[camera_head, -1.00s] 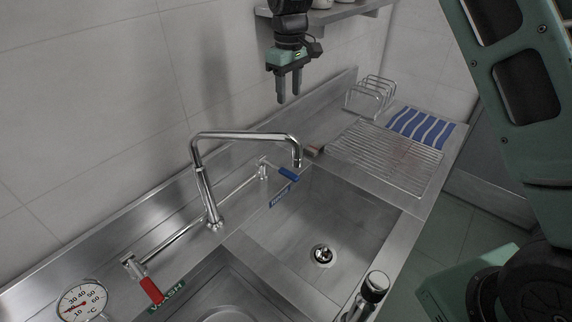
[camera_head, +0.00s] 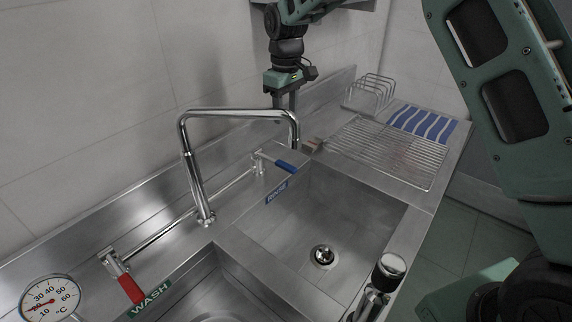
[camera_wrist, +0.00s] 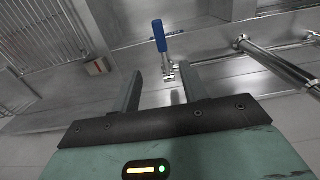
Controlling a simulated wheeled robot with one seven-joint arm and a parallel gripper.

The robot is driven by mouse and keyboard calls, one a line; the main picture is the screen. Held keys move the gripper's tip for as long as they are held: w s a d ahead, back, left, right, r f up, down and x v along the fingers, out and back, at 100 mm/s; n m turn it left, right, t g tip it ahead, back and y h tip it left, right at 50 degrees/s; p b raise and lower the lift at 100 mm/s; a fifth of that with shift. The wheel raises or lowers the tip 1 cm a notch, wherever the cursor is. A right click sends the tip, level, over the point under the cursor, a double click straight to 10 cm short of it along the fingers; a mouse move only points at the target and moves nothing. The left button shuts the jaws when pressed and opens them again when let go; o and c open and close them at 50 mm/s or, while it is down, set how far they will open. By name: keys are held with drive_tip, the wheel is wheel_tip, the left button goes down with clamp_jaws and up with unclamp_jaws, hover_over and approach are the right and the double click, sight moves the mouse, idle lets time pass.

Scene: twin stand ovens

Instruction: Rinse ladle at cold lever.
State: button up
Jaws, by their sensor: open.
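The cold lever (camera_head: 286,166) has a blue handle and sits at the back edge of the rinse basin (camera_head: 325,215). In the wrist view the blue lever (camera_wrist: 159,36) lies ahead of my fingertips, roughly between them and apart from them. My gripper (camera_head: 285,106) is open and empty, pointing down behind the spout; its fingers also show in the wrist view (camera_wrist: 162,82). The swivel spout (camera_head: 235,113) arches with its outlet over the back of the rinse basin and partly hides my fingers. No ladle can be made out in either view.
A red lever (camera_head: 131,288) stands by the wash basin (camera_head: 215,290), with a dial thermometer (camera_head: 50,299) at the left. A chrome knob-topped post (camera_head: 388,270) stands in front.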

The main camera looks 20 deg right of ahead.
sight(286, 164)
wheel_tip(286, 164, down, 16)
drive_tip(key=p, duration=0.4)
drive_tip(key=shift+f+p, duration=0.2)
drive_tip(key=shift+p, duration=0.2)
